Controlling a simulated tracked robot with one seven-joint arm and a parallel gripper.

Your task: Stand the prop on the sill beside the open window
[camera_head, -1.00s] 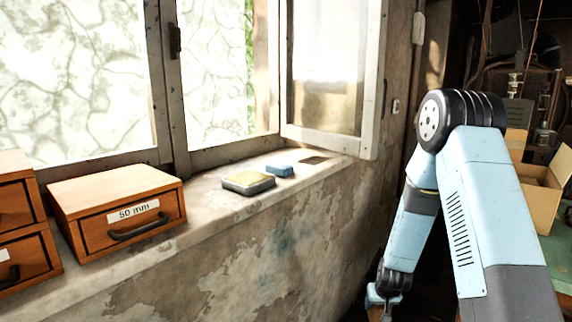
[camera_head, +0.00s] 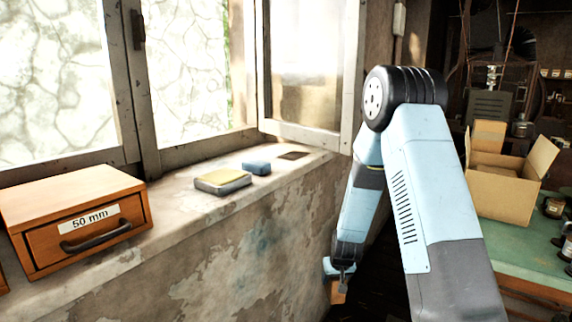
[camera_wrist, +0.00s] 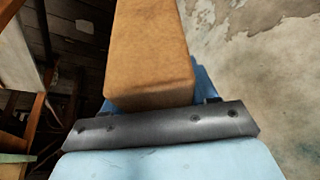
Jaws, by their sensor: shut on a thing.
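The sill (camera_head: 172,222) runs along the wall under the window. The open window (camera_head: 303,65) is a pale framed sash swung inward over its far end. A dark square patch (camera_head: 293,155) lies on the sill below the sash. My gripper (camera_head: 340,272) hangs low beside the wall, below sill level, largely hidden behind its own housing. It is shut on an orange-brown block, which I take to be the prop (camera_wrist: 150,50). The wrist view shows the block close up, running away from the gripper. In the head view only a small piece of it (camera_head: 338,292) shows.
A yellow-topped grey pad (camera_head: 222,181) and a blue block (camera_head: 256,168) sit on the sill. A wooden drawer box (camera_head: 75,215) labelled 50 mm stands at the left. An open cardboard box (camera_head: 505,180) stands on a green bench (camera_head: 500,235) at the right.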

